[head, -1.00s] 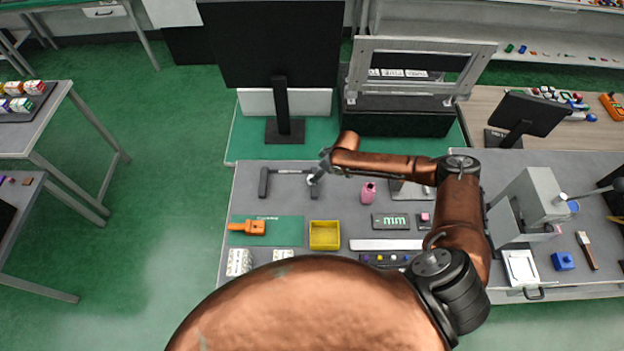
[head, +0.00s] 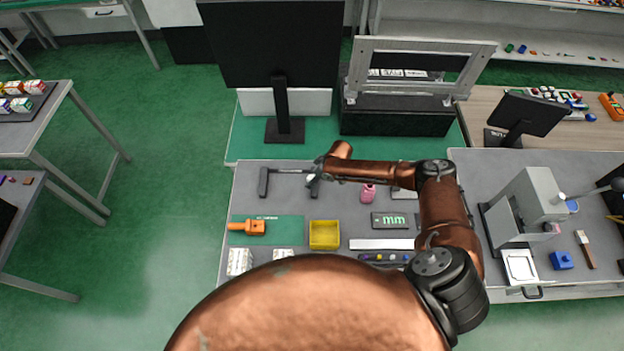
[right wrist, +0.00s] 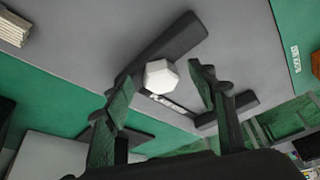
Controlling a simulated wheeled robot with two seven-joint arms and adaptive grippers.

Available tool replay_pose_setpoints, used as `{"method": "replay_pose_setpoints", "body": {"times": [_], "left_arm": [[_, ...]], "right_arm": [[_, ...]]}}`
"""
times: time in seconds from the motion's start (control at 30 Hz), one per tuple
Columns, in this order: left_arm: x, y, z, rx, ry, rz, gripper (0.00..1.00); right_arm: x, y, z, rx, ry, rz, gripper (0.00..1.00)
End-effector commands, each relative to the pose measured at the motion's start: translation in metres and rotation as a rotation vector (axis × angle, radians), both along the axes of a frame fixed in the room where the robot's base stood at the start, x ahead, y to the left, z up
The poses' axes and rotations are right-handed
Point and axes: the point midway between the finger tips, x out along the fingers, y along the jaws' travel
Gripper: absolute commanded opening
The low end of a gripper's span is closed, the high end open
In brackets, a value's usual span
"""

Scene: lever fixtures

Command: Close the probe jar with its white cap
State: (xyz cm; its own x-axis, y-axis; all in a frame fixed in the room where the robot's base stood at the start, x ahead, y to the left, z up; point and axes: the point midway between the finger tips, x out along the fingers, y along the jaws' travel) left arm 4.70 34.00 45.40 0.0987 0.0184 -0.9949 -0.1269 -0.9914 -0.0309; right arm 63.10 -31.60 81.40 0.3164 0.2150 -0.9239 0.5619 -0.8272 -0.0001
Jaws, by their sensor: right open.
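A white faceted cap (right wrist: 160,76) shows in the right wrist view, between the fingers of my right gripper (right wrist: 163,92). The fingers are open, with a gap on both sides of the cap. A dark bar fixture (right wrist: 178,46) lies around it; I cannot tell whether the cap rests on it. In the head view my right gripper (head: 314,178) is over the right end of the black bracket (head: 264,182), and the cap is not clear there. A pink bottle-shaped jar (head: 368,194) stands right of the gripper; I cannot tell whether it is the probe jar. My left gripper is out of view.
A yellow bin (head: 324,236), an orange tool (head: 254,227) on a green mat (head: 285,236) and a grey block with green markings (head: 390,221) are on the grey table. A monitor (head: 275,45) and a framed panel (head: 400,68) stand behind. My arm covers the table's right side.

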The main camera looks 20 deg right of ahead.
Motion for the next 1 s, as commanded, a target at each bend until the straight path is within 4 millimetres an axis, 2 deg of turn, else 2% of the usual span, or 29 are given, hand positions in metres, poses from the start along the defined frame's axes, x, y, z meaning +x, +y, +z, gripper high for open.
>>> {"method": "replay_pose_setpoints", "body": {"times": [0.2,0.63,1.0], "left_arm": [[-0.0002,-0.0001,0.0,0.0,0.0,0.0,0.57],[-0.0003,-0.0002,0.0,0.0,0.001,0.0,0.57],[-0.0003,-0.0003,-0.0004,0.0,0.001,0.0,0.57]], "right_arm": [[-0.0002,0.0,0.0003,0.0,0.0,0.0,0.52],[-0.0003,-0.0001,0.0003,0.0,0.0,0.0,0.23],[-0.0002,0.0,0.0015,0.0,0.0,0.0,0.22]]}}
